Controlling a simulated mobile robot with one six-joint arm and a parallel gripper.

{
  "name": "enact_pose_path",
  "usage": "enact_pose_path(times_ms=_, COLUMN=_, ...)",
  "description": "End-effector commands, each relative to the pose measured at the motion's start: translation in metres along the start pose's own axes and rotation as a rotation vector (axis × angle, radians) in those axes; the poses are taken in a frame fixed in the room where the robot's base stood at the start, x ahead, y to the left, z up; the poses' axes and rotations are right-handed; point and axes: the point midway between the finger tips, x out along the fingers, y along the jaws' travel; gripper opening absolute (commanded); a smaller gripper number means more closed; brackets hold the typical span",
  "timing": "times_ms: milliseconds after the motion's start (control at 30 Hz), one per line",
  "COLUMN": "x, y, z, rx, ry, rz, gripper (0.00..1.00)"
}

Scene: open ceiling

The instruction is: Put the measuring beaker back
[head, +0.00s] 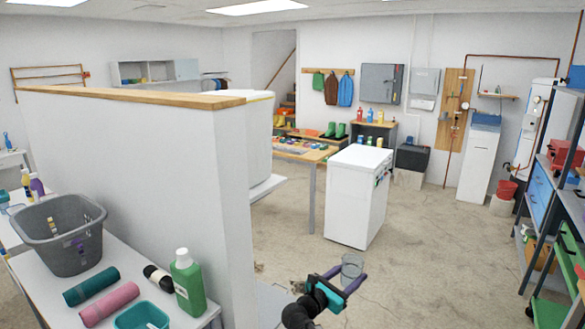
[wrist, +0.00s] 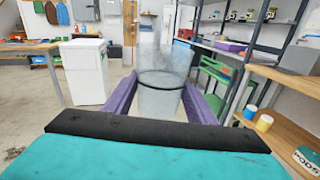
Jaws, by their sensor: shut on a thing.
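The measuring beaker (head: 352,266) is a clear, see-through cup with a dark line around it. My gripper (head: 345,281) is shut on it and holds it up above the floor, with the beaker standing roughly upright. In the wrist view the beaker (wrist: 159,98) sits between the two purple fingers of my gripper (wrist: 160,108). Its lower part is partly hidden by the dark edge of my gripper.
At the right are shelves (head: 548,195) with blue drawers. A low wall (head: 130,150) and a white table (head: 125,262) with a grey basket (head: 62,240) stand at left. The middle floor is clear.

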Motion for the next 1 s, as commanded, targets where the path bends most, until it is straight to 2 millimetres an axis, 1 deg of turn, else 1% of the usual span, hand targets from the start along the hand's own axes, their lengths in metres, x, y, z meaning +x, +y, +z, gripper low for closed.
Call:
enact_pose_path(times_ms=33, x=-0.016, y=0.001, z=0.001, rx=0.000, ry=0.001, rz=0.014, gripper=0.20)
enact_pose_path(times_ms=100, x=-0.035, y=0.001, z=0.003, rx=0.000, ry=0.002, rz=0.024, gripper=0.20)
enact_pose_path(times_ms=200, x=-0.059, y=-0.003, z=0.006, rx=-0.001, ry=0.003, rz=0.032, gripper=0.20)
enact_pose_path(times_ms=300, x=-0.072, y=-0.015, z=0.010, rx=-0.002, ry=0.002, rz=0.021, gripper=0.20)
enact_pose_path(times_ms=433, x=-0.077, y=-0.038, z=0.015, rx=-0.005, ry=0.000, rz=-0.017, gripper=0.20)
enact_pose_path(times_ms=600, x=-0.082, y=-0.059, z=0.020, rx=-0.011, ry=-0.003, rz=-0.062, gripper=0.20)
enact_pose_path(times_ms=767, x=-0.081, y=-0.064, z=0.021, rx=-0.016, ry=-0.009, rz=-0.087, gripper=0.20)
enact_pose_path(times_ms=1000, x=-0.081, y=-0.063, z=0.021, rx=-0.018, ry=-0.009, rz=-0.087, gripper=0.20)
